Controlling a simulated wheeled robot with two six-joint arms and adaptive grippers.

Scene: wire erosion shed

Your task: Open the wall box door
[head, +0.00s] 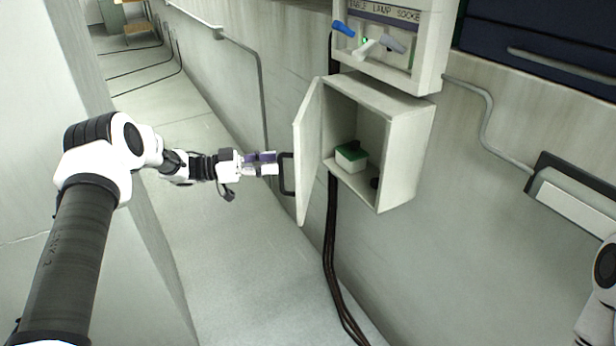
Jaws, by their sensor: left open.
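The wall box (408,165) is a pale grey cabinet fixed to the wall, right of centre in the head view. Its door (308,150) is hinged on the left side and stands open, swung out to the left. A dark bracket handle (287,174) is on the door's outer face. My left gripper (272,163) is open, with its fingertips close to the handle on its left; I cannot tell if they touch it. Inside the box are a small white container with a green lid (351,156) and a dark object (375,183). My right gripper is out of view.
A panel with lever switches (390,38), labelled for a table lamp socket, sits just above the box. Dark cables (331,250) run down the wall beneath it. A pale wall (40,130) stands at the left. The floor (235,260) between looks clear.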

